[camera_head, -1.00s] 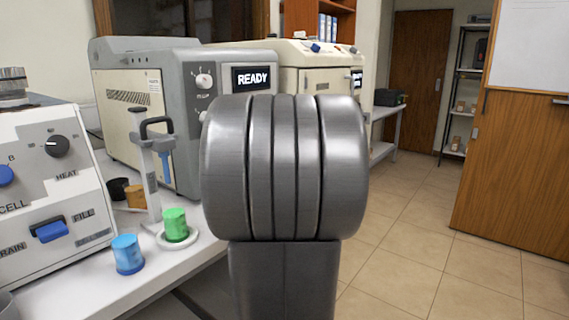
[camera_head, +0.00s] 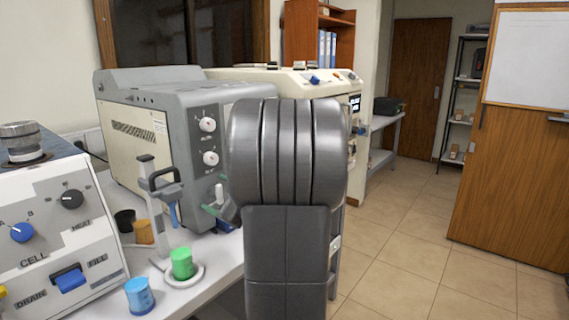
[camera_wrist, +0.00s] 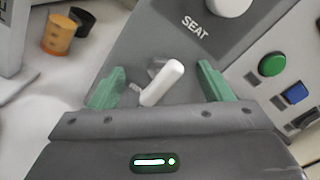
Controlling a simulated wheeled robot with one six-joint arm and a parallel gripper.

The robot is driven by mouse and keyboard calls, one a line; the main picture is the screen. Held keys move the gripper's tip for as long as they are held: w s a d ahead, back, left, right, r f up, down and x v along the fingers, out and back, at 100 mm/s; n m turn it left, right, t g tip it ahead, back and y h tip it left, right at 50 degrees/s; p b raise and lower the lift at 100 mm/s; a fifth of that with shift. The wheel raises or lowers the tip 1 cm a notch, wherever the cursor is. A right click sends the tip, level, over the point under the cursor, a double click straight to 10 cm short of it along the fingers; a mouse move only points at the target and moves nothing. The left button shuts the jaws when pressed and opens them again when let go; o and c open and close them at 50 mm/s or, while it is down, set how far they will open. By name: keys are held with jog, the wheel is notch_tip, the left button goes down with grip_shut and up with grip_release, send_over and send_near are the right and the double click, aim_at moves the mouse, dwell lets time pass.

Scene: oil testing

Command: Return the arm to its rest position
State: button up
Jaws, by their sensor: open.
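My gripper (camera_wrist: 158,88) shows in the wrist view with its two green fingers spread apart and nothing held between them. A white lever handle (camera_wrist: 162,84) on the grey machine shows in the gap between the fingers; I cannot tell how far beyond them it lies. In the head view my dark grey arm stands upright in the middle and hides part of the grey machine (camera_head: 165,130).
A white bench (camera_head: 215,265) at left holds a cell tester (camera_head: 50,225), a blue cup (camera_head: 139,296), a green cup (camera_head: 182,263) on a round stand, and orange (camera_head: 144,232) and black (camera_head: 125,220) cups. Tiled floor (camera_head: 420,255) at right is clear.

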jog(key=shift+r+m+p, duration=0.15)
jog(key=shift+m+p, duration=1.45)
jog(key=shift+p, duration=1)
jog(key=shift+r+m+p, duration=0.1)
jog(key=shift+m+p, duration=1.5)
jog(key=shift+p, duration=0.95)
jog(key=shift+f+m+p, duration=0.15)
jog(key=shift+m+p, duration=0.55)
jog(key=shift+p, duration=0.35)
jog(key=shift+f, duration=0.1)
